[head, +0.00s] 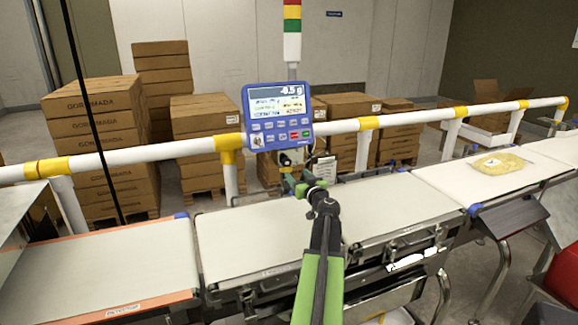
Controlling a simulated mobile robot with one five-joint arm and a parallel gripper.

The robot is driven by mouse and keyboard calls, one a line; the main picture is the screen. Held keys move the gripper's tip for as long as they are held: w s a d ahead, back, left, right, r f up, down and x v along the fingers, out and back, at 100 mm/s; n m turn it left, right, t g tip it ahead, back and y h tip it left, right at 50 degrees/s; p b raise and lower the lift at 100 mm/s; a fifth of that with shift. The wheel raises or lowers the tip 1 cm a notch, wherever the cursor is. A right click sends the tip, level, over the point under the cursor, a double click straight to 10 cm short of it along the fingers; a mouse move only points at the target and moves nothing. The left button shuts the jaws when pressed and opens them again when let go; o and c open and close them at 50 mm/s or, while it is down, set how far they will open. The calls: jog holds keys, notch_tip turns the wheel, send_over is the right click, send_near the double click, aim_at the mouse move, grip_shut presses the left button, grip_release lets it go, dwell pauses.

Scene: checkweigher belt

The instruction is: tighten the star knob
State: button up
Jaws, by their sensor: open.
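My green and black arm reaches forward over the middle belt, and my gripper (289,181) is at its far end, just below the blue control box (278,116). The gripper is open, but its fingers are small and hard to separate from the dark parts behind them. A small metal and dark fitting (291,157) sits under the control box, right by the gripper. I cannot make out a star knob clearly; the gripper and arm may hide it. Whether the gripper touches the fitting cannot be told.
A white rail (190,147) with yellow joints runs behind the belts. The middle belt (240,240) is empty; a bag (501,163) lies on the right belt (450,180). A tag (326,168) hangs right of the gripper. Stacked cartons (95,130) stand behind.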

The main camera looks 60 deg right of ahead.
aim_at(287, 163)
jog(key=x, duration=1.1)
jog(key=shift+s, duration=0.1)
grip_shut()
